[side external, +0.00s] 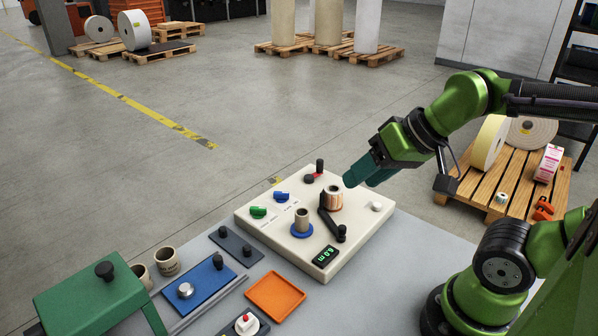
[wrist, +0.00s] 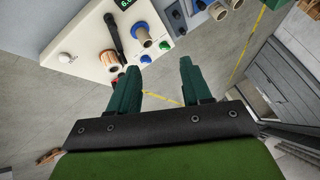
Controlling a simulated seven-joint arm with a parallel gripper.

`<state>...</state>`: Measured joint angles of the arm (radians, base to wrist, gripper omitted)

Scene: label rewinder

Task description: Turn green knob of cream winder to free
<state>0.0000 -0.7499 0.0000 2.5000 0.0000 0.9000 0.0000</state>
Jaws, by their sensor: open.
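The cream winder (side external: 375,222) is a flat cream box on the grey table. Its green knob (side external: 258,212) sits near the left corner, beside a blue knob (side external: 281,196); printed marks by them are too small to read. My gripper (side external: 349,181) is open and empty, at the right of the winder in the side view, apart from the green knob. Its two teal fingers (wrist: 160,66) are spread in the wrist view.
The winder also bears a label roll (side external: 333,199), a black crank arm (side external: 329,222), a core on a blue base (side external: 302,223), a red lever (side external: 315,176) and a green-lit display (side external: 325,256). An orange tray (side external: 276,295) and a blue plate (side external: 198,287) lie in front.

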